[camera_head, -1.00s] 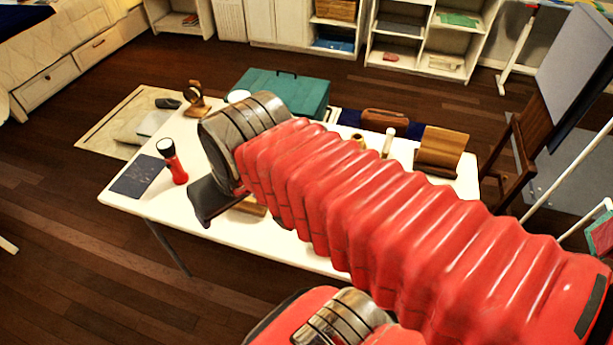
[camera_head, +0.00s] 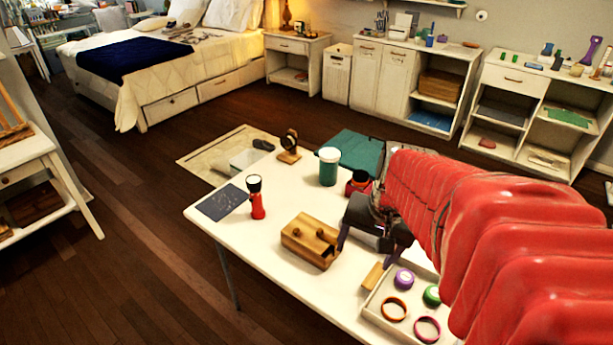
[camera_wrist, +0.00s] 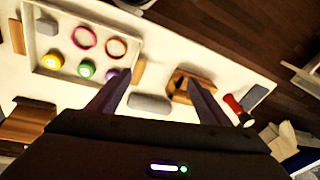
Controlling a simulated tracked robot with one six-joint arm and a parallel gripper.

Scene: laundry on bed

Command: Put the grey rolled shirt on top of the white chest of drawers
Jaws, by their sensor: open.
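My gripper (camera_head: 364,243) is open above the white table; its two fingers also show in the wrist view (camera_wrist: 157,82), with nothing held between them. A small grey rounded piece (camera_wrist: 150,103) lies on the table below and between the fingers in the wrist view; I cannot tell if it is cloth. Small items (camera_head: 190,33) lie on the far bed, too small to tell if one is the grey rolled shirt. A white bedside unit with a drawer (camera_head: 288,46) stands right of the bed. A white shelf unit with a drawer (camera_head: 518,80) stands at the right; its top holds several items.
The white table (camera_head: 270,285) carries a wooden box (camera_head: 311,240), a red flashlight (camera_head: 257,200), a green jar (camera_head: 329,167) and a tray (camera_head: 372,308) with rings and lids. The bed (camera_head: 130,65) has a blue blanket.

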